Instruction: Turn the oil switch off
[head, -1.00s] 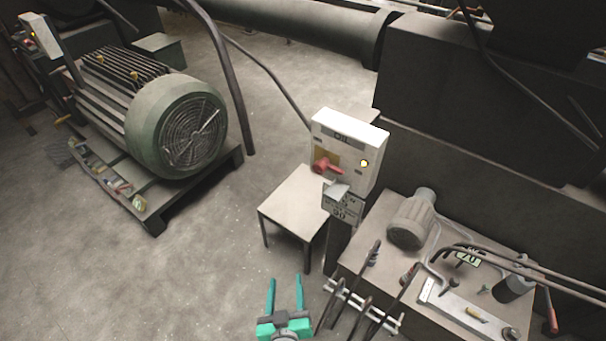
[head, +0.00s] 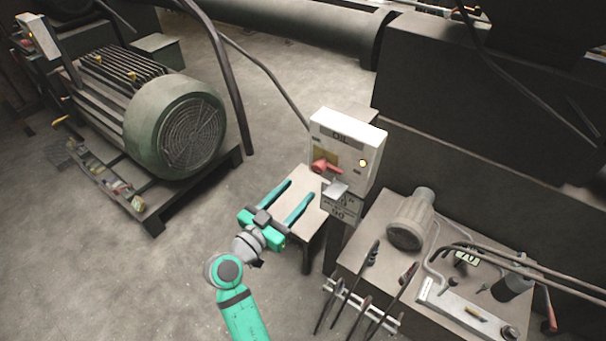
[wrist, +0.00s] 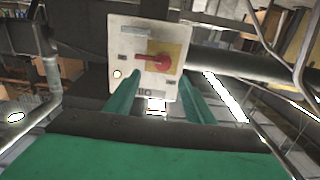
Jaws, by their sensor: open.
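The oil switch is a red rotary handle (head: 325,167) on the front of a white box (head: 347,137) labelled OIL. A yellow light shows at the right of the box face. In the wrist view the handle (wrist: 155,62) sits on a yellow plate, with the box upside down in the picture. My gripper (head: 299,190) is green, open and empty. In the head view it appears left of and below the box, over a small table. In the wrist view its fingers point toward the box, with the handle framed above and between them. The fingers appear apart from the handle.
The small table (head: 311,204) stands left of the box. A machine bench with a motor (head: 411,220) and several levers is at the right. A large green motor (head: 176,125) stands at the left.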

